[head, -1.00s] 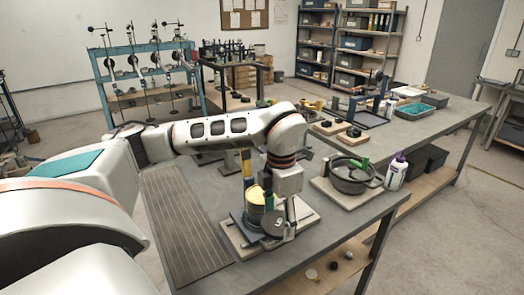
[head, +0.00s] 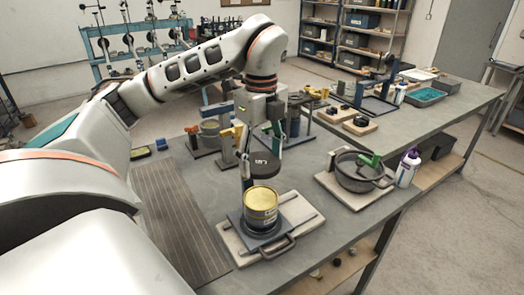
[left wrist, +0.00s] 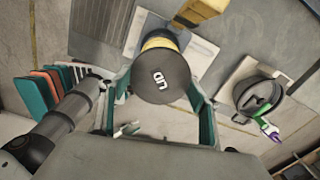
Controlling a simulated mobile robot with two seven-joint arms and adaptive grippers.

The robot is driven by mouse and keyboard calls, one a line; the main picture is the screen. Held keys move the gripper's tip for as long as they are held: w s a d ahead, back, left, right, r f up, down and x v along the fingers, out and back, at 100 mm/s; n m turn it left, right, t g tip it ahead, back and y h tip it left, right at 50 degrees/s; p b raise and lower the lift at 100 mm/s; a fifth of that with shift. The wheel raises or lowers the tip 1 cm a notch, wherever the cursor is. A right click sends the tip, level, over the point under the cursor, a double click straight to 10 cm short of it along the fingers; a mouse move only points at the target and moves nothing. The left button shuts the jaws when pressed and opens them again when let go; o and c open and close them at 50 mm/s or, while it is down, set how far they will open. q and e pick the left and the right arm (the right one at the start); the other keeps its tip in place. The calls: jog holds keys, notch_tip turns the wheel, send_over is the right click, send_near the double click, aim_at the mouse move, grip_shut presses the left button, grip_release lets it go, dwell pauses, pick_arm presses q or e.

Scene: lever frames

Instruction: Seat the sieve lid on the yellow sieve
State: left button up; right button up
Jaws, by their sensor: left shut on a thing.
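The sieve lid (head: 264,165) is a dark round disc marked "LID". My left gripper (head: 261,172) is shut on it and holds it above the yellow sieve (head: 261,207), with a visible gap in the head view. The yellow sieve stands upright on a dark base (head: 253,236) with a handle, on a pale board (head: 295,203). In the left wrist view the lid (left wrist: 160,76) lies between the two green fingers and hides most of the sieve; only a yellow rim (left wrist: 160,41) shows past its far edge. My right gripper is in neither view.
A dark pot (head: 357,173) with a green-handled item sits on another pale board to the right, with a white and purple bottle (head: 407,168) beside it. A ribbed dark mat (head: 172,215) lies left of the sieve. Stands with yellow parts (head: 226,140) are behind.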

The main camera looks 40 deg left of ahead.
pick_arm(q)
jog(key=shift+w+a+f, duration=0.1)
jog(key=shift+f, duration=0.2)
jog(key=shift+f+b, duration=0.5)
jog(key=shift+b, duration=0.25)
notch_tip(320, 180, down, 2)
jog(key=shift+f+b, duration=0.25)
jog(key=shift+b, duration=1)
jog(key=shift+f+b, duration=1.1)
jog(key=shift+f, duration=0.65)
jog(key=shift+f+b, duration=0.3)
jog(key=shift+f, duration=0.3)
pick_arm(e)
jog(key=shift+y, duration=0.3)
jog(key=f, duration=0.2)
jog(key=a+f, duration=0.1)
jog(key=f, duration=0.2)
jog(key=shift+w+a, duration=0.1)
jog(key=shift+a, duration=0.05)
pick_arm(q)
jog(key=shift+f, duration=0.1)
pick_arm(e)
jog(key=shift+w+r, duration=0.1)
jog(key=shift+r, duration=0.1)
pick_arm(q)
jog(key=shift+f, duration=0.3)
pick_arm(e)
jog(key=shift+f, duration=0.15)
